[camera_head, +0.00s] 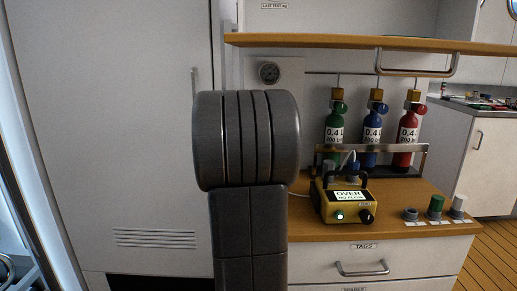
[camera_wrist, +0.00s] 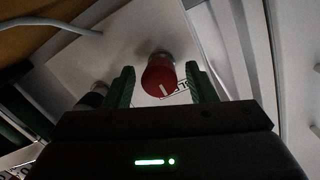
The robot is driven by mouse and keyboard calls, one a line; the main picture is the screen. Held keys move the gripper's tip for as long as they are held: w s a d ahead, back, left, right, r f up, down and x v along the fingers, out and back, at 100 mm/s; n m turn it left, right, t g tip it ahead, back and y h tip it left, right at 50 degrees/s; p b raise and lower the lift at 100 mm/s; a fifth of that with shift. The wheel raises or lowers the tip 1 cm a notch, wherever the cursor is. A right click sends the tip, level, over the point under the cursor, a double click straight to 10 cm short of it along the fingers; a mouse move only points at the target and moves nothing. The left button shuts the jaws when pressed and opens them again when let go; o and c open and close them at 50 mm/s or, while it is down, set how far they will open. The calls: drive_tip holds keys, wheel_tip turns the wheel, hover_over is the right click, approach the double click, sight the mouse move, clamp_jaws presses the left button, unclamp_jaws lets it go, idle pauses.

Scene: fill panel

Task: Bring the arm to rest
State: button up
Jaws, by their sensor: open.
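My gripper (camera_wrist: 160,80) shows in the wrist view with its two green fingers apart. A red knob (camera_wrist: 158,76) with a white line on its face appears in the gap between the fingertips. A clear gap shows on each side of the knob, but I cannot tell whether it lies between the fingers or beyond them. In the head view a thick grey link of my arm (camera_head: 247,140) stands upright in the middle. My gripper is not visible in the head view.
A wooden counter (camera_head: 400,228) holds a yellow meter (camera_head: 333,214) reading "OVER NO FLOW". Behind it, green (camera_head: 334,130), blue (camera_head: 372,132) and red (camera_head: 405,135) bottles stand at a metal rail (camera_head: 420,160). A wooden shelf (camera_head: 330,41) runs above. A pale cabinet door (camera_head: 120,120) fills the left.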

drive_tip(key=n+p, duration=0.2)
drive_tip(key=n, duration=0.1)
drive_tip(key=shift+r, duration=0.15)
drive_tip(key=shift+a+n+h+p, duration=0.1)
drive_tip(key=shift+n+h+p, duration=0.65)
drive_tip(key=shift+n, duration=1.15)
drive_tip(key=shift+y, duration=0.25)
